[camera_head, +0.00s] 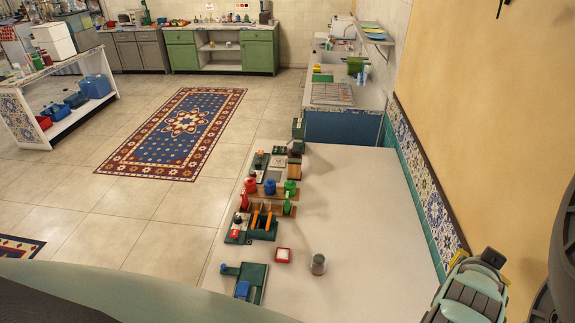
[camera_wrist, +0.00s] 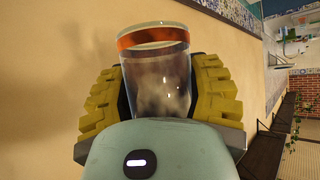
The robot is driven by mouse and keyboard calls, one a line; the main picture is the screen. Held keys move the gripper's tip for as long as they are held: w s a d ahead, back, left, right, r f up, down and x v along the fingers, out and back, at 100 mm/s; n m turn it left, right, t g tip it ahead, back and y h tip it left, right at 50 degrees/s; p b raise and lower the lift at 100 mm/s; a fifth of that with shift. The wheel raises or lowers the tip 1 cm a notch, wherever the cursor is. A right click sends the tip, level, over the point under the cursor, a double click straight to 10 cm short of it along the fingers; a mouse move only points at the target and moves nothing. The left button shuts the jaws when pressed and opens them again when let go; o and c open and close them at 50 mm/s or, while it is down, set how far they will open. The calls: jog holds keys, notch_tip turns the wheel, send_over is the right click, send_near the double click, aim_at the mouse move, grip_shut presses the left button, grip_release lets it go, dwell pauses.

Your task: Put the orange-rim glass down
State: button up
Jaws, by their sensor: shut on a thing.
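The orange-rim glass (camera_wrist: 153,70) is in the wrist view, clear with an orange band near its mouth. My gripper (camera_wrist: 158,95) is shut on it, with one yellow ribbed finger pad on each side of the glass. In the head view my gripper (camera_head: 478,268) is at the lower right, near the beige wall and beyond the right side of the white table (camera_head: 360,210). The held glass cannot be made out there. The lower part of the glass is hidden behind the gripper body in the wrist view.
The table's middle and right are clear. A tiled wall (camera_head: 425,190) borders the right.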

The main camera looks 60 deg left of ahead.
jog(key=s+a+f+n+y+b, duration=0.1)
jog(key=s+a+f+b, duration=0.4)
jog(key=f+b, duration=0.7)
jog(key=s+a+f+n+y+b, duration=0.1)
jog(key=s+a+f+b, duration=0.4)
jog(key=f+b, duration=0.8)
jog(key=s+a+f+n+b, duration=0.1)
jog(key=s+a+f+b, duration=0.5)
jog(key=s+f+b, duration=0.4)
notch_tip(320, 180, down, 2)
jog(key=shift+s+f+g+y+b, duration=0.15)
jog(key=shift+g+y+b, duration=0.25)
jog(key=shift+b, duration=1.25)
jog(key=shift+s+f+b, duration=0.25)
jog(key=shift+f+b, duration=0.1)
jog(key=shift+b, duration=0.05)
jog(key=b, duration=0.1)
send_over(342, 307)
jog(key=shift+f, duration=2.45)
